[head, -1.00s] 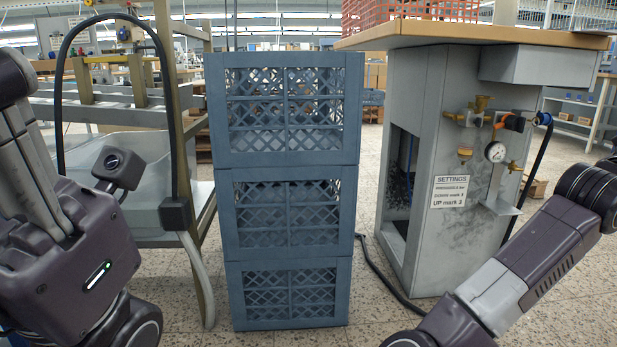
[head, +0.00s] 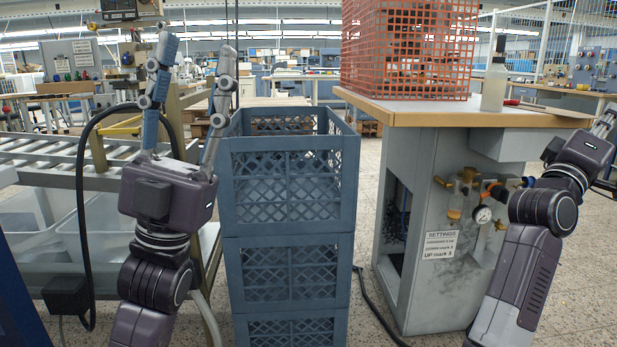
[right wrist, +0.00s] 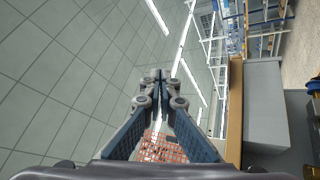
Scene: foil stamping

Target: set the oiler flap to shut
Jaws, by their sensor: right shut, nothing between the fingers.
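The air-service group with the oiler (head: 455,205) is on the side of the grey cabinet, under the bench top. It shows small amber and brass parts, an orange fitting (head: 493,191) and a round gauge (head: 483,215). I cannot make out which part is the flap or how it is set. My left gripper (head: 198,46) points up, fingers wide apart and empty, left of the crates, far from the oiler. My right gripper (head: 608,118) is at the right edge, right of the oiler and apart from it. In the right wrist view its fingers (right wrist: 160,76) meet, with nothing between them.
Stacked blue crates (head: 290,240) stand between my left arm and the cabinet (head: 425,285). The bench top (head: 400,110) carries an orange mesh basket (head: 408,50) and a bottle (head: 495,80). A settings sign (head: 440,245) is on the cabinet. A black cable (head: 375,310) lies on the floor.

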